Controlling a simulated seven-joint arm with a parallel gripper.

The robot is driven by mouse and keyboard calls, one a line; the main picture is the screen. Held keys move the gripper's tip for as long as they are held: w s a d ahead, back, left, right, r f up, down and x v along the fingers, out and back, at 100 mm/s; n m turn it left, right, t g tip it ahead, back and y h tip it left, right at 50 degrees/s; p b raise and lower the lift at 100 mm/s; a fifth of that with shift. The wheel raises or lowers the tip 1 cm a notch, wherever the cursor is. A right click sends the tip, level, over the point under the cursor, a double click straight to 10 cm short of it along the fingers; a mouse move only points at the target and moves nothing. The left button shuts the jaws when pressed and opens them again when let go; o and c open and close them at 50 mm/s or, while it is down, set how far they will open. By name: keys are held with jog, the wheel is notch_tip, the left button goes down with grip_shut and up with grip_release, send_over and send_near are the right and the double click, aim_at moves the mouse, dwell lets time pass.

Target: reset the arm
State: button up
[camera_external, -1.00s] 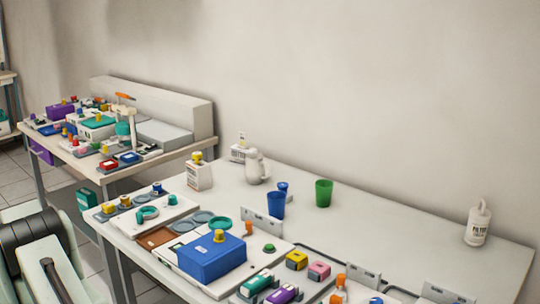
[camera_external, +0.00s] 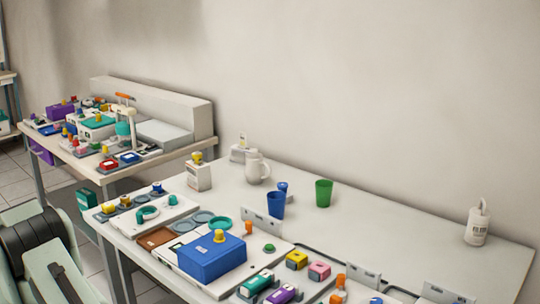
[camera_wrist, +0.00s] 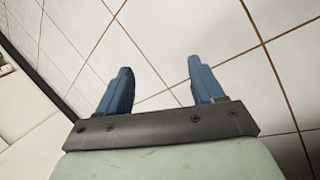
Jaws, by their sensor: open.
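My gripper (camera_wrist: 160,90) shows in the wrist view with two blue fingers standing apart and nothing between them. It is over white floor tiles with brown joints. In the external view, pale green and black parts of my arm show at the lower left, beside the front of the tables. My fingers cannot be made out in that view.
The long white table (camera_external: 400,225) holds a blue box (camera_external: 212,257), a blue cup (camera_external: 276,204), a green cup (camera_external: 323,193), a white jug (camera_external: 257,168) and a white bottle (camera_external: 477,226). A cluttered second table (camera_external: 82,163) stands at the back left. The long table's middle right is clear.

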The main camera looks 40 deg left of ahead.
jog(key=w+a+r+n+y, duration=0.1)
jog(key=w+a+r, duration=0.1)
jog(key=w+a, duration=1.15)
jog(key=w+a+r+n+y, duration=0.1)
jog(key=w+a+r+n, duration=0.1)
jog(key=w+a, duration=1.2)
jog(key=a+r+n+y, duration=0.1)
jog(key=a+r, duration=0.2)
jog(key=a, duration=1.4)
jog(key=s+a+r+n+g, duration=0.1)
jog(key=s+a+r, duration=0.2)
jog(key=a, duration=0.5)
jog(key=s+a+r+n+g, duration=0.1)
jog(key=s+a+r, duration=0.2)
jog(key=a, duration=0.6)
jog(key=shift+g, duration=0.4)
jog(key=shift+a, duration=0.1)
